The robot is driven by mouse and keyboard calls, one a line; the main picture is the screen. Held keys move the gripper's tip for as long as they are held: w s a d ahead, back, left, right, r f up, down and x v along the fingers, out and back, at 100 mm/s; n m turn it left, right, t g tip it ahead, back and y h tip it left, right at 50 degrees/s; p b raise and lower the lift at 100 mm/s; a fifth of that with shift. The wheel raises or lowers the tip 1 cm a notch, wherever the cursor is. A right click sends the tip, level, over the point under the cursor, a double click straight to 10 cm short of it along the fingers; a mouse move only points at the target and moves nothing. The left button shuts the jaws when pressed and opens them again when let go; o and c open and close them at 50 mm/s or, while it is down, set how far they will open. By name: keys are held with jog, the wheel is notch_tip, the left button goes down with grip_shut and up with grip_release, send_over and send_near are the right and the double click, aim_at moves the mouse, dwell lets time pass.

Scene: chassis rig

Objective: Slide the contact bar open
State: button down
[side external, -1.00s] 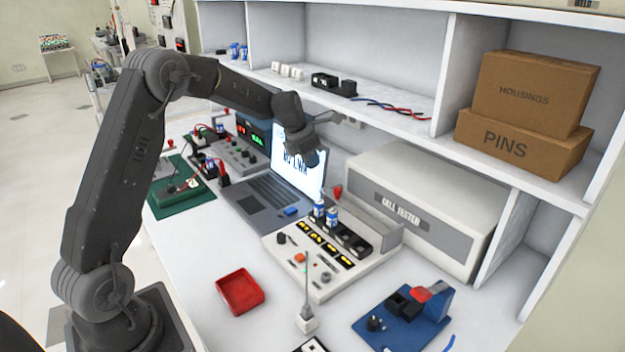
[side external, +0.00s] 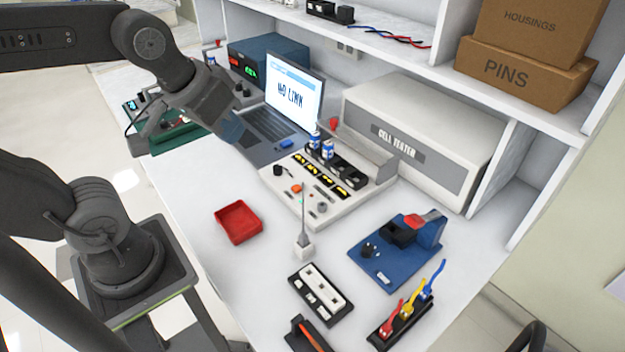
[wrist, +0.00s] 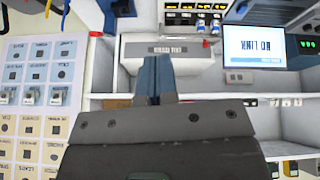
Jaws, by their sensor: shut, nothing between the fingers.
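The white tester deck (side external: 283,188) stands on the bench in front of the large box labelled CELL TESTER (side external: 440,125). It has a row of black slots with yellow marks, and blue-and-white cells (side external: 327,149) stand at its back. A grey bar-like plate (side external: 360,150) runs behind the slots; I cannot tell for sure that it is the contact bar. My gripper (side external: 234,129) is left of the deck, above the bench near the laptop, apart from the deck. In the wrist view its blue fingers (wrist: 154,76) are together and empty. The deck shows inverted at the top there.
The laptop (side external: 290,95) reads NO LINK. A shelf with cardboard boxes (side external: 520,60) overhangs the back.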

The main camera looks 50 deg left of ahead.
jog(key=w+a+f+n+g+h, duration=0.1)
jog(key=w+a+f+n+h, duration=0.25)
jog(key=w+n+h, duration=0.45)
jog(key=w+a+f+n+h, duration=0.25)
jog(key=w+f+n, duration=0.2)
jog(key=w, duration=0.55)
jog(key=w+a+f+n+t+y, duration=0.1)
jog(key=w+a+f+n+t, duration=0.2)
jog(key=a+f+n+t, duration=0.45)
jog(key=w+a+f+n+t+y, duration=0.2)
jog(key=w+a+f+n+t, duration=0.15)
jog(key=a+f+n, duration=0.75)
jog(key=w+d, duration=0.1)
jog(key=w, duration=0.2)
jog(key=w+d+r+m, duration=0.1)
jog(key=w, duration=0.3)
jog(key=w+d+r+m, duration=0.1)
jog(key=w, duration=0.3)
jog(key=shift+d+r+h, duration=0.1)
jog(key=shift+d+h, duration=0.15)
jog(key=shift+d, duration=0.1)
jog(key=shift+w, duration=0.25)
